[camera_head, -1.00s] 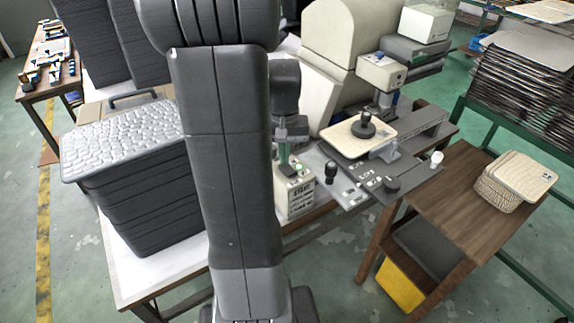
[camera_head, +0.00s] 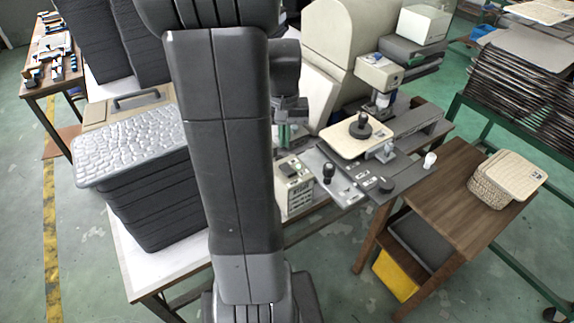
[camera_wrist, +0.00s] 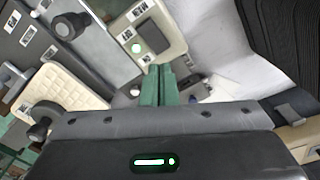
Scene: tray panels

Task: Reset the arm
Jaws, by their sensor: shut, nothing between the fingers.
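My gripper (camera_wrist: 158,84) shows in the wrist view as two green fingers side by side, closed together with nothing between them. Behind the fingers in that view is a beige control box (camera_wrist: 150,35) with a round button and labels. In the head view, my arm fills the middle, and the gripper is mostly hidden behind it, with a bit of green (camera_head: 284,133) above the same control box (camera_head: 294,187). I cannot tell the exact gap between the fingers and the box.
A machine with a cream panel (camera_head: 345,143) and black knobs stands right of my arm. A stack of dark trays with a pale textured top (camera_head: 130,145) is at left. A wooden side table (camera_head: 450,205) holds cream panels (camera_head: 515,172). Green floor is open in front.

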